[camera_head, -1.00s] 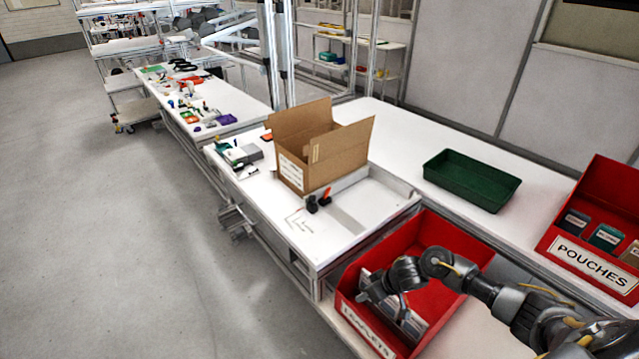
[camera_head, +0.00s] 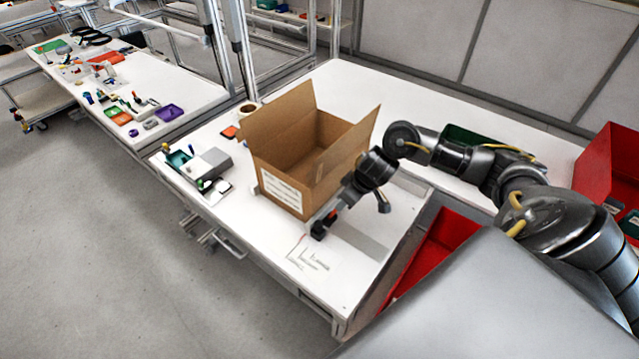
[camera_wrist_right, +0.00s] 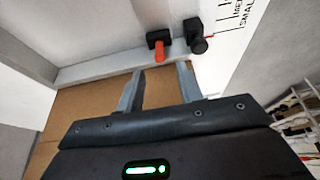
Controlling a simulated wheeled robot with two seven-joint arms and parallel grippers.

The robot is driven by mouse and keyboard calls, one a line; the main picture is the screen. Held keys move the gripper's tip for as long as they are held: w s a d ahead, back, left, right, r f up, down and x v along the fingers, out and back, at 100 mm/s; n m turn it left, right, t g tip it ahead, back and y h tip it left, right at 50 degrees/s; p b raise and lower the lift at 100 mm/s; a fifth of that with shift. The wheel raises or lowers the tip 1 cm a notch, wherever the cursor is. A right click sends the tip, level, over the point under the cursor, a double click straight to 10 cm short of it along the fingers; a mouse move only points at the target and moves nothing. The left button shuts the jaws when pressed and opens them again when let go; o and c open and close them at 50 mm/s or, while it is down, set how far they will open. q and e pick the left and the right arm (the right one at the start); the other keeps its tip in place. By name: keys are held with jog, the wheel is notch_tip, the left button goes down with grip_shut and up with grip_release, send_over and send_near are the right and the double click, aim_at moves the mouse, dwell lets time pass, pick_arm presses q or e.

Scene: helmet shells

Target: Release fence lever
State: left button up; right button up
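The fence lever is orange on a black clamp block. In the right wrist view the lever (camera_wrist_right: 159,51) points toward my fingers, beside a round black knob (camera_wrist_right: 198,41), on a pale fence bar (camera_wrist_right: 105,69). In the head view the black knob (camera_head: 318,231) shows at the front corner of the open cardboard box (camera_head: 280,185); the lever is mostly hard to make out there. My right gripper (camera_wrist_right: 158,80) is open and empty, its fingertips just short of the lever and apart from it. It also shows in the head view (camera_head: 362,205). My left gripper is out of view.
The box stands on a white workbench (camera_head: 300,285) with printed size marks. A grey device (camera_head: 210,163) and small items lie left of it. A red bin (camera_head: 440,250) is to the right, and a green tray (camera_head: 455,135) is partly hidden behind my arm.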

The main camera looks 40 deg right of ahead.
aim_at(334, 213)
jog(key=x, duration=0.9)
jog(key=shift+w, duration=0.1)
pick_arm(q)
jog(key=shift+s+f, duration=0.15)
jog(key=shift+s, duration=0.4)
pick_arm(e)
jog(key=shift+w+a+f, duration=0.1)
jog(key=shift+w+f, duration=0.15)
jog(key=shift+f, duration=0.35)
